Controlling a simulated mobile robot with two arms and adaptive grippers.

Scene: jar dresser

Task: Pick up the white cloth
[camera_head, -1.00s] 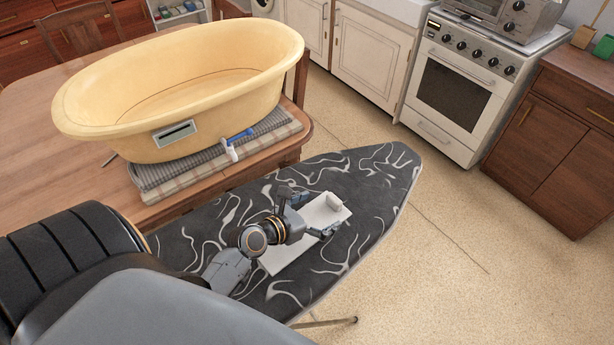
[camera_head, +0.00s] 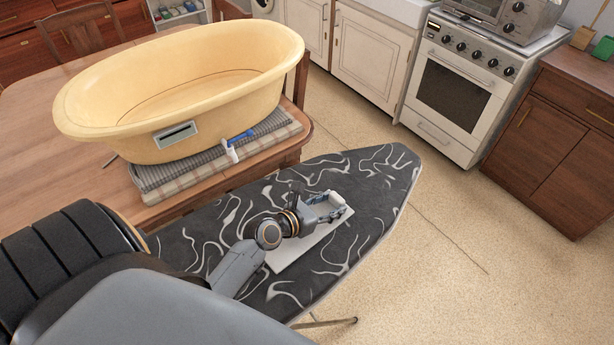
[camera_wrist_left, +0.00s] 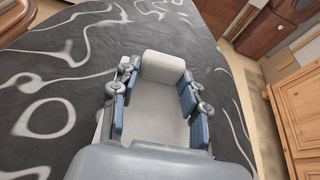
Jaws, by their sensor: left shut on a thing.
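The white cloth (camera_head: 302,246) lies on the dark patterned ironing board (camera_head: 372,182), with a raised roll or fold at its far end. My left gripper (camera_head: 334,208) is down at that raised end, with a finger on each side. In the left wrist view the cloth (camera_wrist_left: 158,110) runs between the two blue-padded fingers, with the raised part (camera_wrist_left: 163,67) at the fingertips. The left gripper (camera_wrist_left: 160,84) is shut on the cloth. The rest of the cloth appears flat on the board, partly hidden by my wrist. My right gripper is not in view.
A large yellow tub (camera_head: 180,85) stands on folded checked cloths (camera_head: 165,190) on the wooden table (camera_head: 35,150) at left. A blue-and-white object (camera_head: 236,141) lies on the cloths. A white stove (camera_head: 460,85) and cabinets stand behind. The floor right of the board is clear.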

